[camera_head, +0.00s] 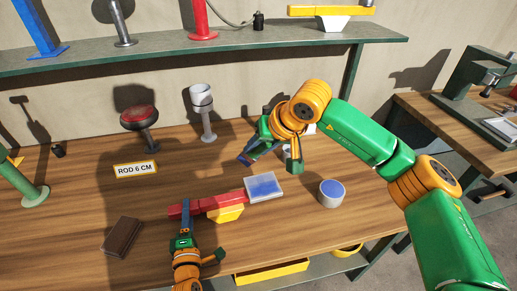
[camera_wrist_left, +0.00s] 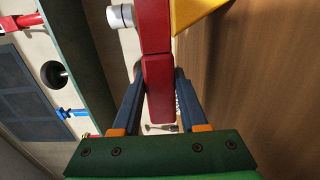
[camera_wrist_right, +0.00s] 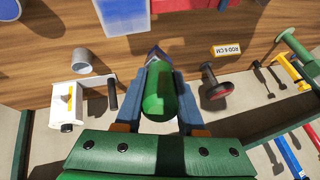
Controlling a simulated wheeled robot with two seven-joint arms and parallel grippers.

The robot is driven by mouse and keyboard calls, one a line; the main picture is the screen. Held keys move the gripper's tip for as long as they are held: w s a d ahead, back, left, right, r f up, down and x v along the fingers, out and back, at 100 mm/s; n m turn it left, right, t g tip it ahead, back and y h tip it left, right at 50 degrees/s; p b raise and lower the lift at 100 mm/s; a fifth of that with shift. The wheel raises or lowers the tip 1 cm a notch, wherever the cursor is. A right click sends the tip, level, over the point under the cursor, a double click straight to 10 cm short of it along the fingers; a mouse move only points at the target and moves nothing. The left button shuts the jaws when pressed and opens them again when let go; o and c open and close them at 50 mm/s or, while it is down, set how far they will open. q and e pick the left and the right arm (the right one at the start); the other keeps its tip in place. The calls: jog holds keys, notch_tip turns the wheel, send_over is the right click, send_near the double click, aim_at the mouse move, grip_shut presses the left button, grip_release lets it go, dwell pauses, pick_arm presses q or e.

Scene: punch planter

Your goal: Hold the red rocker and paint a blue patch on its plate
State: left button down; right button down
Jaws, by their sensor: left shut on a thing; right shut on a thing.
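The red rocker (camera_head: 207,203) rests on a yellow wedge (camera_head: 225,214), its right end under a pale plate (camera_head: 279,195). A blue patch (camera_head: 262,184) covers most of the plate; the plate also shows at the top of the right wrist view (camera_wrist_right: 122,16). My left gripper (camera_head: 183,226) is shut on the rocker's left end; its fingers flank the red bar in the left wrist view (camera_wrist_left: 157,85). My right gripper (camera_wrist_right: 158,95) is shut on a green tool (camera_wrist_right: 158,92) with a dark pointed tip, apart from the plate. A grey paint pot (camera_head: 330,200) with blue inside stands right.
A brown block (camera_head: 121,236), a red button on a stand (camera_head: 138,117), a white cup on a post (camera_head: 202,98) and a ROD 6 CM sign (camera_head: 135,169) stand on the bench. A shelf (camera_head: 180,55) runs behind. Bare wood lies around the plate.

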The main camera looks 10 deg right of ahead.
jog(key=f, duration=0.8)
jog(key=shift+d, duration=0.3)
jog(key=shift+w+d, duration=0.1)
jog(key=shift+d, duration=3.65)
jog(key=shift+a, duration=4)
jog(key=shift+r, duration=4.05)
pick_arm(q)
jog(key=shift+c, duration=1.8)
grip_release()
